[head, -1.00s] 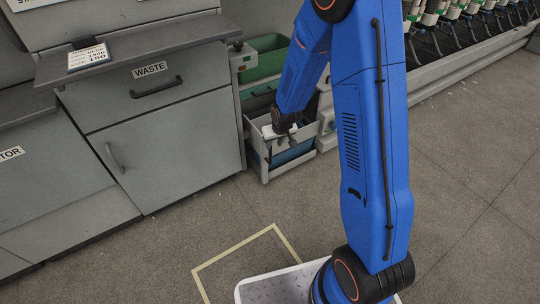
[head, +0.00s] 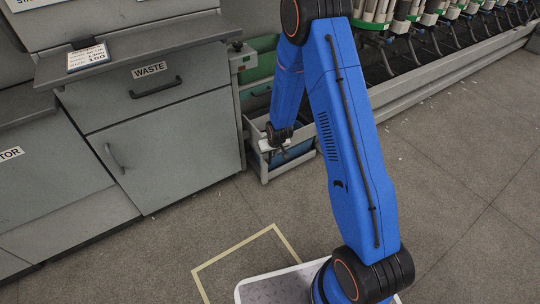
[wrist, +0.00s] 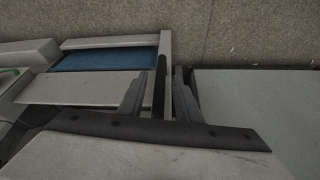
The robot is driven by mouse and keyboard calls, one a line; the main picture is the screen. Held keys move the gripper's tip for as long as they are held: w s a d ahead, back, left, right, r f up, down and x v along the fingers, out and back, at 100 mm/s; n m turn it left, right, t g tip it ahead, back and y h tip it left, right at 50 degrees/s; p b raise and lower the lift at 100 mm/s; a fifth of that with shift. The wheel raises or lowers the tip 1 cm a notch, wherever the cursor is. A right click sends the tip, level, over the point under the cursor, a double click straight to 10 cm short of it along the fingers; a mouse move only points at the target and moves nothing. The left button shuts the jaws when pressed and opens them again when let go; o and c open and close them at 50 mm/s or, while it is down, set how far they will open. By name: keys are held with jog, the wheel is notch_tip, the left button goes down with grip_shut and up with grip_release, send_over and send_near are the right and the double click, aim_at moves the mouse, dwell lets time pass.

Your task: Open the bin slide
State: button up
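The bin slide (head: 264,174) is a light grey frame low beside the waste cabinet. It stands partly out, with a blue bin (head: 296,149) in it; the bin also shows in the wrist view (wrist: 105,59). My gripper (head: 277,150) is down at the slide's front end. In the wrist view my gripper (wrist: 159,98) has its two fingers apart. A dark upright bar (wrist: 159,82) and the slide's grey front rail (wrist: 167,50) show between them. I see no clear grip on either. My arm hides part of the slide in the head view.
The grey waste cabinet (head: 170,140) stands close on the left of the slide. A green bin (head: 262,62) sits above and behind it. The winder's row (head: 440,70) runs off to the right. The floor (head: 220,215) in front is clear, with a yellow taped outline.

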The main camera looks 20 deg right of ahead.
jog(key=shift+w+f, duration=0.2)
jog(key=shift+f, duration=0.2)
grip_shut()
jog(key=shift+s, duration=0.15)
